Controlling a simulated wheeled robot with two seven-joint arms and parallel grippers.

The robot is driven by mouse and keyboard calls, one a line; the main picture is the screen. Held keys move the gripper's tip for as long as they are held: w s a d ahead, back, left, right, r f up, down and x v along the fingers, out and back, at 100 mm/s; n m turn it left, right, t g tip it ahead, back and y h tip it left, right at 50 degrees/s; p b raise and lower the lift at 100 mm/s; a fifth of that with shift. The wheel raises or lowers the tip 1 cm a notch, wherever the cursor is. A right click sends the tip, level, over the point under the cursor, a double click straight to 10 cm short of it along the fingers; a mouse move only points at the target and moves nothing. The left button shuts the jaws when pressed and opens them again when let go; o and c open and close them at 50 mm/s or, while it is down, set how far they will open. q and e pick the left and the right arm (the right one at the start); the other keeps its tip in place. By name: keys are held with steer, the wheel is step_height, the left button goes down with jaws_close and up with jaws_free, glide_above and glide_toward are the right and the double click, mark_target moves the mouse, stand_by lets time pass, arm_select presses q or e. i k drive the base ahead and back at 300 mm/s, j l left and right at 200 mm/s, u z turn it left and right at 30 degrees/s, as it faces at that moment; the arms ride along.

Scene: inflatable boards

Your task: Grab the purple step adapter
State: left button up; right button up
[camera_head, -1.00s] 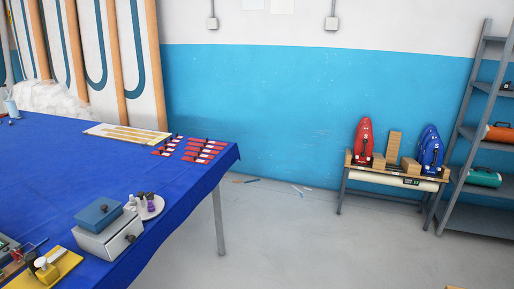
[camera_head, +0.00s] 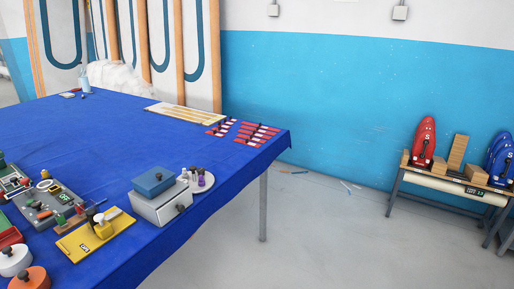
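A small purple piece (camera_head: 201,179), which looks like the purple step adapter, stands on a round light plate (camera_head: 208,184) near the right edge of the blue table (camera_head: 115,135). Other small adapters with dark tops (camera_head: 193,171) stand beside it on the plate. The piece is tiny in this view, so its shape is unclear. Neither of my grippers shows in the head view.
A grey box with a blue lid (camera_head: 155,187) stands just left of the plate. A yellow tray (camera_head: 95,236) and several devices crowd the near left. Red and white strips (camera_head: 245,131) lie at the far corner. Free floor (camera_head: 330,235) lies right of the table.

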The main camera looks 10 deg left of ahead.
mark_target(201, 182)
steer(key=i+l+u, duration=0.1)
steer(key=i+u, duration=0.15)
steer(key=u, duration=0.25)
steer(key=i+l+u, duration=0.25)
steer(key=u, duration=0.2)
